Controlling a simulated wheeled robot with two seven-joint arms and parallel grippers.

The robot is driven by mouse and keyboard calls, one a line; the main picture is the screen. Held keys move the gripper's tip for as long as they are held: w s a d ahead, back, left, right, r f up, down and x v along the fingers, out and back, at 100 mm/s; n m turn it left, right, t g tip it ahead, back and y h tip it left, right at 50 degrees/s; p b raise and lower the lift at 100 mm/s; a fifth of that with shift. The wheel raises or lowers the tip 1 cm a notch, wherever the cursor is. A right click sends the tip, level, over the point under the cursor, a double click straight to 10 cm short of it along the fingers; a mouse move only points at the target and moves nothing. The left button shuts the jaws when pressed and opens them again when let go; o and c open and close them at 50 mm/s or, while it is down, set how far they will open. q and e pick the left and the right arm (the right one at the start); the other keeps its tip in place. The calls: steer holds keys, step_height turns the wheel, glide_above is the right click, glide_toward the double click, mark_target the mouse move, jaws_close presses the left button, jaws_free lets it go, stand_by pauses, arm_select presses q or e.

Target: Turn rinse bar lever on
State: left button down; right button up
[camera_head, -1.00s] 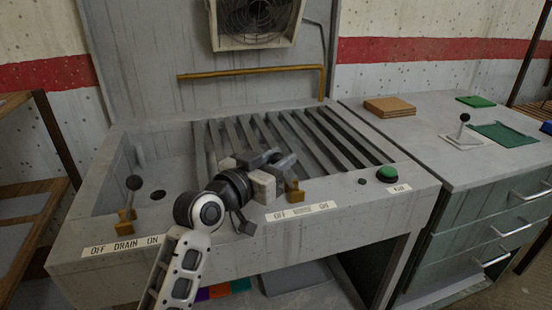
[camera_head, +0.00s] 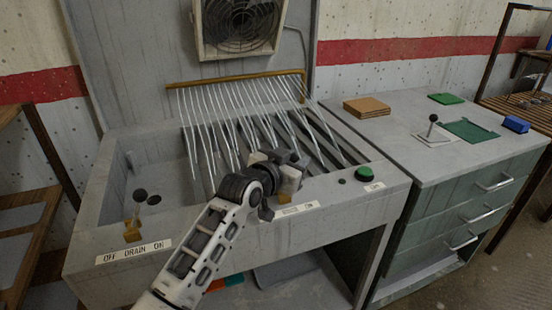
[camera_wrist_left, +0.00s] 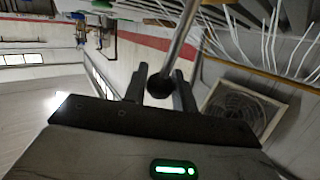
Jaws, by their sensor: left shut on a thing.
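The rinse bar (camera_head: 225,80) is a brass pipe across the back panel, and many thin water streams fall from it onto the slatted rack. My left gripper (camera_head: 290,168) is above the front rim, at the OFF/ON label (camera_head: 298,208). In the left wrist view, the rinse bar lever (camera_wrist_left: 185,32) is a metal rod with a dark ball knob. The knob is between the two fingers of my left gripper (camera_wrist_left: 160,80), which is shut on it. In the head view my gripper hides most of this lever. My right gripper is not in view.
The drain lever (camera_head: 138,202) stands at the basin's left front. A green button (camera_head: 364,173) is at the right front. A fan (camera_head: 238,25) is above.

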arm_select(q)
steer(key=shift+d+f, duration=0.3)
steer(key=shift+d, duration=0.4)
steer(key=shift+f, duration=0.15)
steer(key=c, duration=1.2)
jaws_free()
steer(key=shift+d, duration=0.1)
steer(key=shift+o, duration=0.2)
steer(key=shift+w, duration=0.1)
steer(key=shift+a, duration=0.2)
steer(key=shift+s+a+r, duration=0.2)
steer(key=shift+s, duration=0.1)
steer(key=v, duration=1.5)
